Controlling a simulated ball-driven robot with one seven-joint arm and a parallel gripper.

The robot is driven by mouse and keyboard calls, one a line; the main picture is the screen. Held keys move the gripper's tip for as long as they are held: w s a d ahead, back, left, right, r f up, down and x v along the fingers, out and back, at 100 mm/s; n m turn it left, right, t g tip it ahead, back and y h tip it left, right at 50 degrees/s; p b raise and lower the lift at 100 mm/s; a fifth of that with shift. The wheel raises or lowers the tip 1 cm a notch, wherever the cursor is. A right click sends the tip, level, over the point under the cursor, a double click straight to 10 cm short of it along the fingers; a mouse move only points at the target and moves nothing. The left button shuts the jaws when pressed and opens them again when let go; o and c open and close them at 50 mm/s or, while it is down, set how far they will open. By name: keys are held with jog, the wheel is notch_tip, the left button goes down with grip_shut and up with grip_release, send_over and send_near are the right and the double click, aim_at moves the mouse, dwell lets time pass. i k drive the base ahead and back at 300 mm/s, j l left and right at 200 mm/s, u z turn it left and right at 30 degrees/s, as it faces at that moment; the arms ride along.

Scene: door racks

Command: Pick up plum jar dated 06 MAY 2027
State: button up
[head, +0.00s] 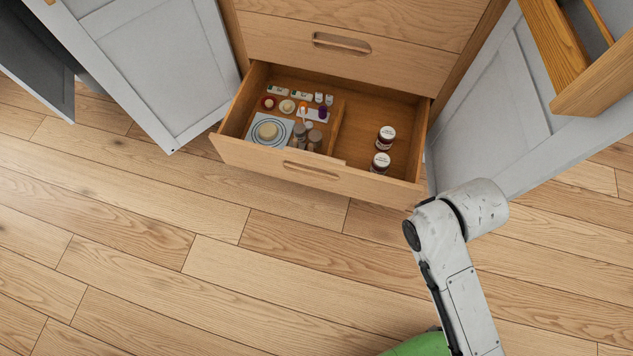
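Two small jars with dark red contents and white labelled lids stand upright in the right compartment of the open bottom drawer. One jar (386,136) is farther back and the other jar (380,163) is nearer the drawer front. The lid print is too small to read, so I cannot tell which is dated 06 MAY 2027 or whether either is plum. My arm shows at the lower right, outside the drawer. My gripper is not in view.
The open drawer (263,160) has a wooden divider; its left compartment holds several small jars, bottles and a plate. A grey door (160,65) stands open at left, another (500,95) at right. A wooden door rack (590,85) hangs upper right. The floor in front is clear.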

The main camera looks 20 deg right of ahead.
aim_at(381, 164)
jog(key=k+l+u, duration=0.2)
jog(key=l, duration=0.2)
jog(key=i+j, duration=0.35)
jog(key=i+j+z, duration=0.5)
jog(key=j, duration=0.2)
jog(key=i+j+z, duration=0.3)
jog(key=j, duration=0.15)
jog(key=k+z, duration=0.1)
jog(key=z, duration=0.6)
